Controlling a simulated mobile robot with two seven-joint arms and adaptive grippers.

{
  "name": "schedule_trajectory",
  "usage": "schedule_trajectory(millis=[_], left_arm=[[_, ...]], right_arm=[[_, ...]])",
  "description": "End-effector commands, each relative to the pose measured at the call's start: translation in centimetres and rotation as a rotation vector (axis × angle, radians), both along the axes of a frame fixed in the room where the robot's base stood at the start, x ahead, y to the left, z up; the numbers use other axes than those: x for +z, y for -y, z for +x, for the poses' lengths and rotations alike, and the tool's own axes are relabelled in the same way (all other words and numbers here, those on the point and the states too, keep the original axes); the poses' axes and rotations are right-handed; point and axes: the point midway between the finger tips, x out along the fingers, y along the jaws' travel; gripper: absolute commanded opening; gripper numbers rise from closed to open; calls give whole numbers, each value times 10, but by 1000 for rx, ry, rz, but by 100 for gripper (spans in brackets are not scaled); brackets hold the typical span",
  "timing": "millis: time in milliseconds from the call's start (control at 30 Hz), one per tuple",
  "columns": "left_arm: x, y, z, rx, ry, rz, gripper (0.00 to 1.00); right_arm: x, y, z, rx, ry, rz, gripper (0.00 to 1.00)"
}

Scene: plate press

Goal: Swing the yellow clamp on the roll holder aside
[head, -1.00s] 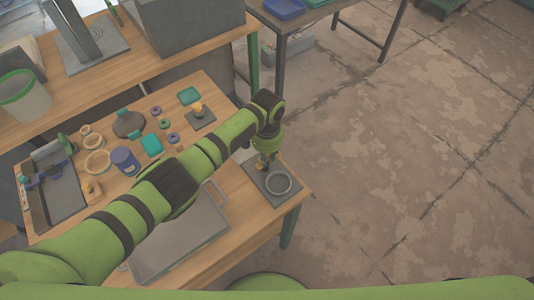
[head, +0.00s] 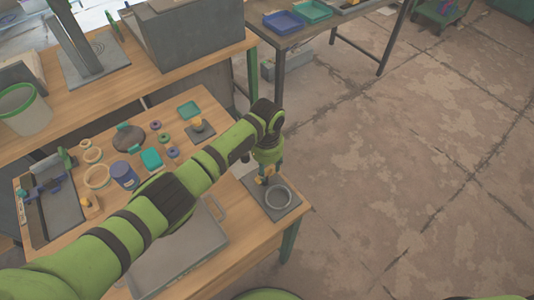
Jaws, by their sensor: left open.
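My left gripper (head: 267,178) points down at the right end of the wooden table, and its jaws are open. A small yellow-orange piece (head: 260,181), which looks like the clamp, shows right at its fingertips. I cannot tell whether the fingers touch it. It stands at the left edge of a dark grey square plate, beside a round grey ring (head: 278,196). This plate and ring (head: 294,206) seem to be the holder, and no roll shows on it. My gripper partly hides the clamp. My right gripper is out of view.
A flat grey tray (head: 185,259) lies left of the plate, partly under my left arm. Another yellow-topped piece on a dark plate (head: 201,135), a blue jar (head: 124,176) and several rings lie further back. Open floor is to the right.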

Motion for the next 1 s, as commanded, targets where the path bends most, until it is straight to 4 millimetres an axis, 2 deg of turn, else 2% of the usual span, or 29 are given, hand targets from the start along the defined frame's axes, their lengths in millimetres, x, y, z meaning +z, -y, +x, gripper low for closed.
schedule_trajectory(millis=[300,500,667,1000], left_arm=[[69,1,1,1,6,-3,46],[96,0,1,1,4,-2,46],[104,0,1,1,4,-2,46],[104,0,1,1,3,-1,46]], right_arm=[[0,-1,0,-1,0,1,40],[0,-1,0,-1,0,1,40],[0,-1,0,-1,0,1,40],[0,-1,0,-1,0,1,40]])
